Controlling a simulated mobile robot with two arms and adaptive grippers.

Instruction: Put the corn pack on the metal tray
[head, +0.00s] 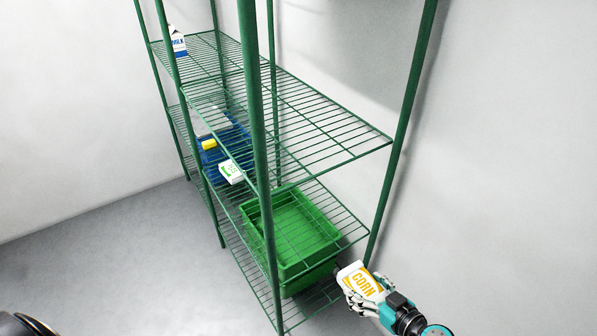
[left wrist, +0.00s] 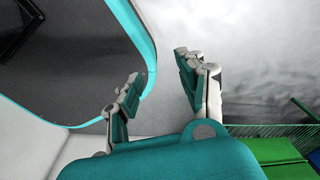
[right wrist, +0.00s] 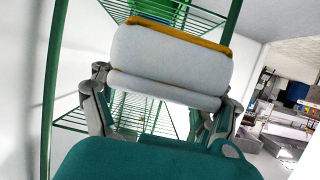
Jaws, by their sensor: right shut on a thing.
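The corn pack (head: 362,281) is a white pack with yellow trim and the word CORN, beside the right front of the green wire shelf. My right gripper (head: 359,293) is shut on it. In the right wrist view the corn pack (right wrist: 170,57) lies across between the fingers of my right gripper (right wrist: 165,92), its white side toward the camera. My left gripper (left wrist: 160,68) is open and empty in the left wrist view. I cannot make out a metal tray for certain in any view.
A green wire shelf (head: 330,147) with upright posts stands ahead. A green crate (head: 285,262) is low on it. A blue crate (head: 241,141), a yellow item (head: 209,145), a green-white pack (head: 230,172) and a milk carton (head: 178,42) are farther left. Counters (right wrist: 287,128) show far right.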

